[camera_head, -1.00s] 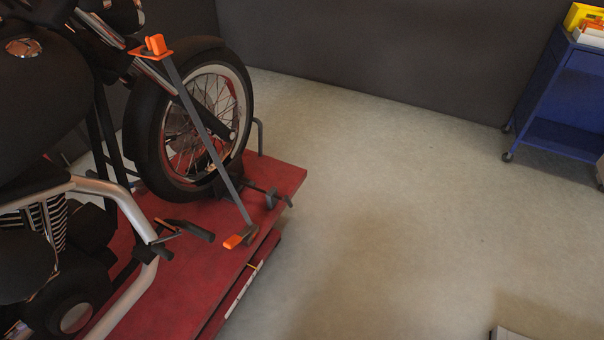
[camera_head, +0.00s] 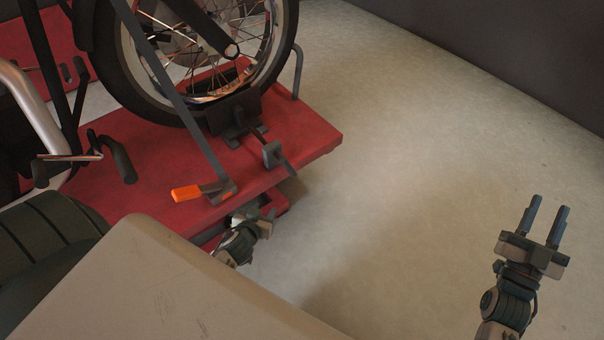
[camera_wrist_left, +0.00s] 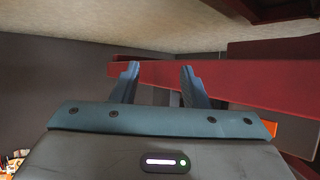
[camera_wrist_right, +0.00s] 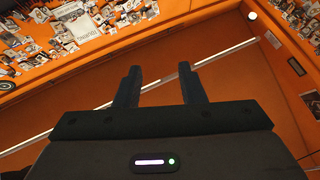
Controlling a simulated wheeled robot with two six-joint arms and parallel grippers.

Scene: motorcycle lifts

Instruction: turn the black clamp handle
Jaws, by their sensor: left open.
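The black clamp handle (camera_head: 288,164) is a dark bar by a grey block on the red lift platform, beside the front wheel's chock (camera_head: 233,118). My left gripper (camera_head: 266,214) is low beside the platform's edge, nearer the camera than the handle and apart from it. In the left wrist view its two fingers (camera_wrist_left: 158,72) are spread and empty, with the red platform edge (camera_wrist_left: 250,82) beyond them. I cannot make out the handle there. My right gripper (camera_head: 548,206) is open and empty over bare floor at the right; its fingers (camera_wrist_right: 157,75) are apart in its wrist view.
The motorcycle's front wheel (camera_head: 285,50) stands on the red platform (camera_head: 165,160). A dark pedal (camera_head: 120,160) is at the left. The floor (camera_head: 420,160) to the right is clear.

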